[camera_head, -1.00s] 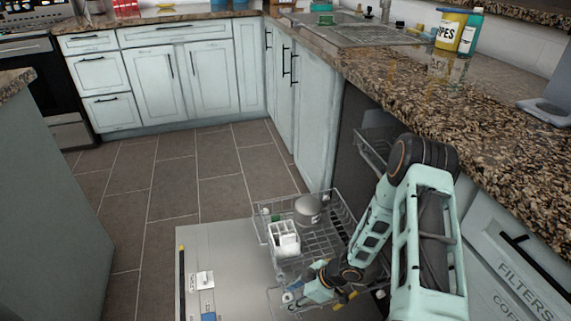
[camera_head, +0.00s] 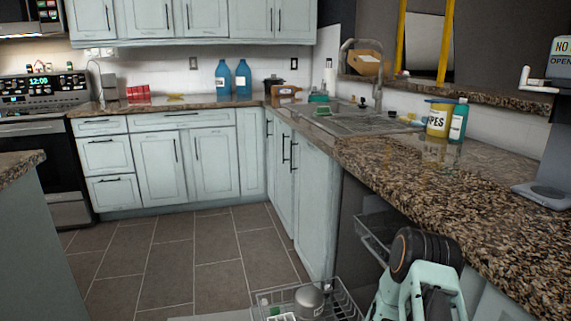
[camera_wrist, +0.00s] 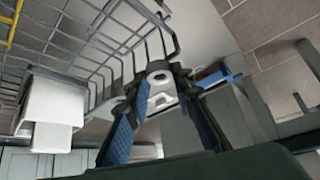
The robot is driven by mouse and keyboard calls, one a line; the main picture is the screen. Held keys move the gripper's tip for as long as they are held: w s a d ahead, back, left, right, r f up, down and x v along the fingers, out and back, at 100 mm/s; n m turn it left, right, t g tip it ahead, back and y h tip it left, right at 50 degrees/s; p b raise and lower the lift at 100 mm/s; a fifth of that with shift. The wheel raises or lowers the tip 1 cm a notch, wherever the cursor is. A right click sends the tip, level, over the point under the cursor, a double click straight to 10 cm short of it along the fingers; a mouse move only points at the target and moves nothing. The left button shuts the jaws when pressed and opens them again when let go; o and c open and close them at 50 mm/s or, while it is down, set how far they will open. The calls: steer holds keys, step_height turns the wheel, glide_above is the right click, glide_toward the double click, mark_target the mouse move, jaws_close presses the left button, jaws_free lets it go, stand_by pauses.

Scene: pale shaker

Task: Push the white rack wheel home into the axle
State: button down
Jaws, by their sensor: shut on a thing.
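In the wrist view my gripper (camera_wrist: 163,74) is shut on a small white part with holes, which looks like the white rack wheel (camera_wrist: 160,102). The blue-padded fingers lie on either side of it. The wheel is right beside the corner of the grey wire rack (camera_wrist: 118,62). The axle cannot be made out, and I cannot tell whether the wheel touches it. The rack also shows at the bottom of the head view (camera_head: 345,300), where my gripper is out of frame.
A white basket (camera_wrist: 52,108) hangs in the rack, and a metal pot (camera_head: 309,301) stands in it. The upper rack (camera_head: 372,238) sits inside the dishwasher under the granite counter (camera_head: 430,190). The tiled floor (camera_head: 200,255) to the left is clear.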

steer(key=shift+r+p, duration=0.6)
steer(key=shift+r, duration=0.05)
steer(key=shift+r+p, duration=0.95)
steer(key=shift+r, duration=0.05)
